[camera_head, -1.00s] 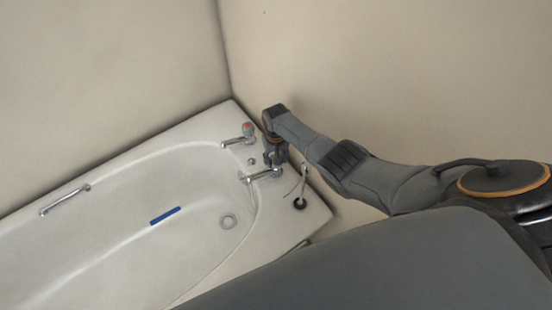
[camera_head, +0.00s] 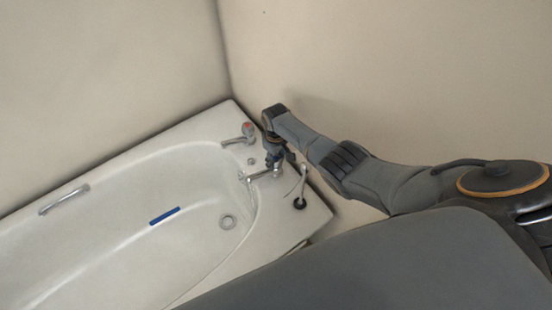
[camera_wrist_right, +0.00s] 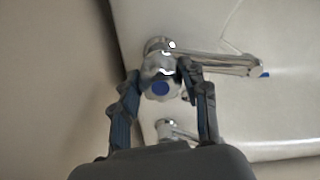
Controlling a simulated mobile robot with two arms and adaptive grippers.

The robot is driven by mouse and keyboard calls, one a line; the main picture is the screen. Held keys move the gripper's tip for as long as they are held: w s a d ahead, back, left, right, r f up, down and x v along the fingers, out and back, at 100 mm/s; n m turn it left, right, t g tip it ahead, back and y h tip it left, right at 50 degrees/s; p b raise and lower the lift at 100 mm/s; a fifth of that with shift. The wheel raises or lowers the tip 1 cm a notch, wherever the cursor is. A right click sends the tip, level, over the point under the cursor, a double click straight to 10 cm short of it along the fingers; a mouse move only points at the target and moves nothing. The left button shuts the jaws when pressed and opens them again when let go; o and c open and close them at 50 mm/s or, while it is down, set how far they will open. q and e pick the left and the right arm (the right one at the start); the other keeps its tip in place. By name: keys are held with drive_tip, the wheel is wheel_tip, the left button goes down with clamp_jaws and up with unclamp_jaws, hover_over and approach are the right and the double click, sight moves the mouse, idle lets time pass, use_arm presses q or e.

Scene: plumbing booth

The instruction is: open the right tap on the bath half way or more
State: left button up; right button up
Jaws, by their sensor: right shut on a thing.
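The right tap (camera_head: 262,174) is chrome and stands at the corner end of the bath, its spout over the basin. In the right wrist view its handle has a blue cap (camera_wrist_right: 160,89) and its chrome spout (camera_wrist_right: 225,64) points right. My right gripper (camera_head: 274,160) is at this tap from above. In the wrist view its two fingers (camera_wrist_right: 162,90) stand on either side of the handle, shut on it. In the head view the gripper hides most of the handle. I cannot tell how far the tap is turned. My left gripper is not in view.
The left tap (camera_head: 248,133), with a red cap, stands close by on the bath (camera_head: 318,216) rim. A dark round fitting with a thin upright part (camera_head: 300,203) is near the right corner. A blue strip (camera_head: 165,215) lies in the basin. Walls close in behind.

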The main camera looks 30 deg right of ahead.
sight(276, 158)
drive_tip(key=shift+s, duration=0.1)
drive_tip(key=o, duration=1.2)
drive_tip(key=shift+c, duration=0.2)
wheel_tip(276, 158, up, 12)
